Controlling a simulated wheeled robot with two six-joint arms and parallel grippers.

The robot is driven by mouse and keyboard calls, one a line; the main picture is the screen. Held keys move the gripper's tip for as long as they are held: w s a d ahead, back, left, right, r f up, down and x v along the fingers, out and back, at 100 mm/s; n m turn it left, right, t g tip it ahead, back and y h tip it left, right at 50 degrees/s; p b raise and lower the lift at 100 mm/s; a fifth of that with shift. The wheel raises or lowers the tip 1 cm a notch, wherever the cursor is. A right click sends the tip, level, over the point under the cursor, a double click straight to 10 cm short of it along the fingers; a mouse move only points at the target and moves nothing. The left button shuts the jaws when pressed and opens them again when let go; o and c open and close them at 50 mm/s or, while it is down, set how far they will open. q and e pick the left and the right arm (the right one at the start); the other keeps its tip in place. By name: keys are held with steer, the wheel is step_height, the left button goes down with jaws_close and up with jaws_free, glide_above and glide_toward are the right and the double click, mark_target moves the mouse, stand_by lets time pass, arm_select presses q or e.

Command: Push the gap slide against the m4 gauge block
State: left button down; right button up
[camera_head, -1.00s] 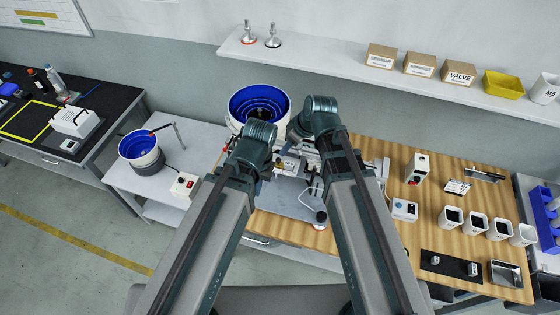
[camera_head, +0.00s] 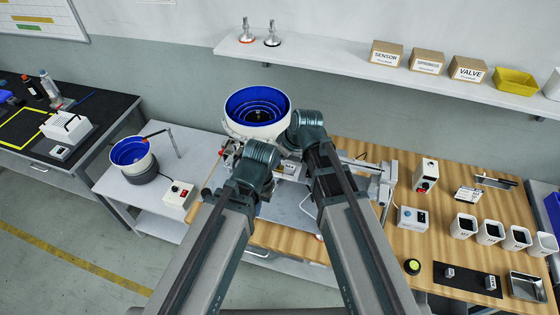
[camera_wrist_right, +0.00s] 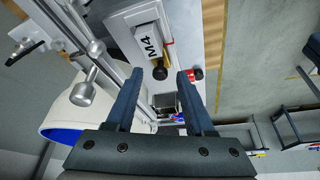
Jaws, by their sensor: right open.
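In the right wrist view the M4 gauge block (camera_wrist_right: 147,40), white with a black "M4" label, sits on a pale fixture plate. A round dark and brass knob (camera_wrist_right: 160,72) lies just below the block, between the fingertips in the picture. My right gripper (camera_wrist_right: 158,78) is open and shows nothing held between its fingers. I cannot tell whether its fingers touch the fixture. I cannot clearly make out the gap slide or its distance from the block. In the head view my arms cover much of the fixture, and my left gripper's fingers are hidden.
A blue-lined bowl feeder (camera_head: 257,108) stands behind my arms; its white wall is left of the fingers in the right wrist view (camera_wrist_right: 70,115). A metal rod mechanism (camera_wrist_right: 92,75) runs beside the block. A control box (camera_head: 410,218) and white cups (camera_head: 490,232) stand to the right.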

jaws_close()
steer(key=shift+d, duration=0.1)
jaws_free()
stand_by(0.3)
steer(key=p+v, duration=1.2)
steer(key=v, duration=0.1)
steer(key=shift+s+d+r+p, duration=0.2)
steer(key=shift+r+p, duration=0.1)
steer(key=shift+p, duration=0.1)
